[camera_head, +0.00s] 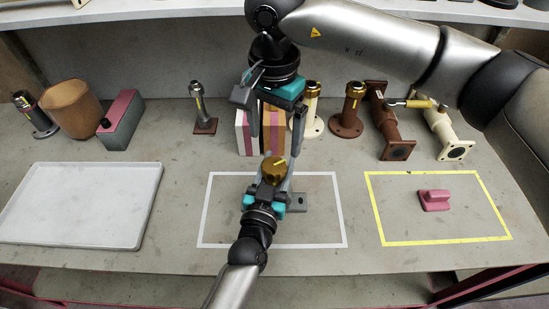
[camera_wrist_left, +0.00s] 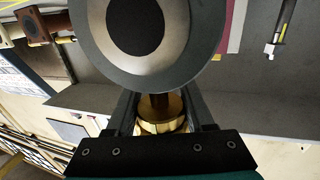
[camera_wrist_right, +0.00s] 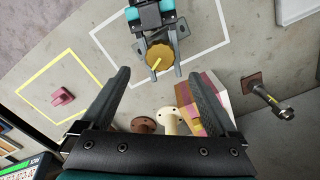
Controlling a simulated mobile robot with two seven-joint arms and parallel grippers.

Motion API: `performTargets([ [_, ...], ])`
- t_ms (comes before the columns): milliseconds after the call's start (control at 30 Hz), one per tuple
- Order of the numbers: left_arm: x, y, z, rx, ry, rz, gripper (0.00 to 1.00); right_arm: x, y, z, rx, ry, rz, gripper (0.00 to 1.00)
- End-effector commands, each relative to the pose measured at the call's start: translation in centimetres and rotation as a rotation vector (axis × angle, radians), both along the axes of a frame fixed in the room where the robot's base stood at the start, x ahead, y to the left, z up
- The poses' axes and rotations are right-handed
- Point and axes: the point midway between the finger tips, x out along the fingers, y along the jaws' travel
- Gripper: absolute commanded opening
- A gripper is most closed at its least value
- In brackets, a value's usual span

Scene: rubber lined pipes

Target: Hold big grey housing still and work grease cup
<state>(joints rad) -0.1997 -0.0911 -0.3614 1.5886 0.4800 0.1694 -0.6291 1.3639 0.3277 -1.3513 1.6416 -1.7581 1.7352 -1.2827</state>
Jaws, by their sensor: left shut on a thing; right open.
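The big grey housing stands inside the white outlined area, mostly hidden in the head view, where its grey foot (camera_head: 298,202) shows. In the left wrist view its round grey face (camera_wrist_left: 193,60) with a dark centre fills the top. The brass grease cup (camera_head: 274,168) sits on top with a yellow mark; it also shows in the right wrist view (camera_wrist_right: 158,57) and left wrist view (camera_wrist_left: 160,124). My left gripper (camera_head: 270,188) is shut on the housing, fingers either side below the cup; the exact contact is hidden. My right gripper (camera_head: 276,146) is open, pointing down above the cup, apparently empty.
A striped block (camera_head: 243,135) stands close behind. Several pipe fittings (camera_head: 347,115) line the back right. A pink piece (camera_head: 434,199) lies in the yellow outline. A white tray (camera_head: 80,205) lies left, with a brown pot (camera_head: 71,107) behind it. A shelf (camera_head: 170,10) runs overhead.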

Motion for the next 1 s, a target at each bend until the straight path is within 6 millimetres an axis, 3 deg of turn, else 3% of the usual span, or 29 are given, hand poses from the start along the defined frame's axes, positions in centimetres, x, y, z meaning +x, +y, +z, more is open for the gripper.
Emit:
performTargets([
  [200, 0.0, 0.1, 0.0, 0.001, 0.001, 0.001, 0.0, -0.1, 0.0, -4.5, 0.0, 0.004, -0.001, 0.94],
  [400, 0.0, 0.0, 0.0, 0.001, 0.001, 0.001, 0.0, 0.0, 0.0, -6.9, 0.002, 0.001, -0.002, 0.94],
  [800, 0.0, 0.0, 0.0, 0.001, 0.001, 0.001, 0.0, 0.0, 0.0, -7.6, 0.002, 0.0, -0.002, 0.94],
  [1000, 0.0, 0.0, 0.0, 0.001, 0.001, 0.001, 0.0, 0.0, 0.0, -7.6, 0.002, 0.0, -0.002, 0.72],
])
